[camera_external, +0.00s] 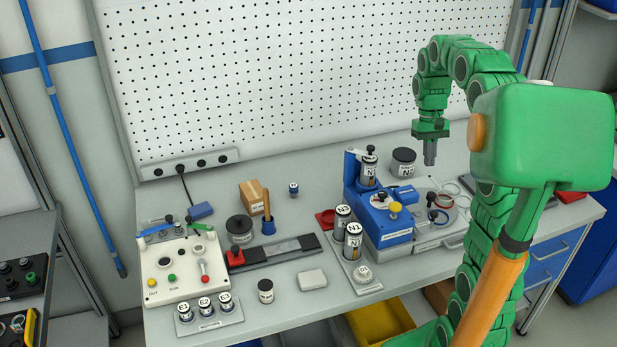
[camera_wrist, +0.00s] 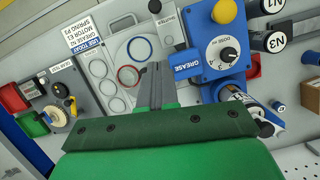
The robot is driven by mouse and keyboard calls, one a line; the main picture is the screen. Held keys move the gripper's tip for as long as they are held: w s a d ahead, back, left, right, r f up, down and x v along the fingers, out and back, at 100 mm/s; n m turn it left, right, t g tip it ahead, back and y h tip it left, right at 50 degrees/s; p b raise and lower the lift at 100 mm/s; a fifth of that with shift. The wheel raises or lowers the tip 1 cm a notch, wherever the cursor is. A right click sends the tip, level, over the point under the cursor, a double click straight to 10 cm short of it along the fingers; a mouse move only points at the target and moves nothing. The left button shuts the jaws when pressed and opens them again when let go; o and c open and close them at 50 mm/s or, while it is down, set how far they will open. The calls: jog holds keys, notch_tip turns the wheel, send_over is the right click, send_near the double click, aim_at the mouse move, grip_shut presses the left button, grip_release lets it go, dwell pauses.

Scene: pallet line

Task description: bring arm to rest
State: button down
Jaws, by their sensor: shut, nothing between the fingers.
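My green arm rises at the right of the external view and bends down over the right part of the workbench. My gripper (camera_external: 430,155) is shut and empty, pointing down above the bench, to the right of a dark lidded jar (camera_external: 403,162). In the wrist view my gripper (camera_wrist: 157,72) is shut, with its grey fingers together over the plate that carries the rings. It touches nothing that I can see.
The blue grease unit (camera_external: 385,218) stands left of my gripper; it also shows in the wrist view (camera_wrist: 215,40). Labelled cylinders (camera_external: 354,240) stand in front of it. A white control box (camera_external: 180,268) is at the left. The pegboard (camera_external: 290,70) rises behind.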

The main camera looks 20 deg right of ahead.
jog(key=shift+s, duration=0.1)
jog(key=s+a+f, duration=0.1)
jog(key=s+a, duration=0.2)
jog(key=s, duration=0.5)
jog(key=s+a+f+n+t, duration=0.1)
jog(key=s+a+f, duration=0.1)
jog(key=s, duration=0.7)
jog(key=s+a+f, duration=0.2)
jog(key=s+a, duration=0.3)
jog(key=s, duration=0.4)
jog(key=shift+s+f+n+t+h, duration=0.2)
jog(key=shift+f+n+t+h, duration=0.1)
jog(key=shift+n+t, duration=0.1)
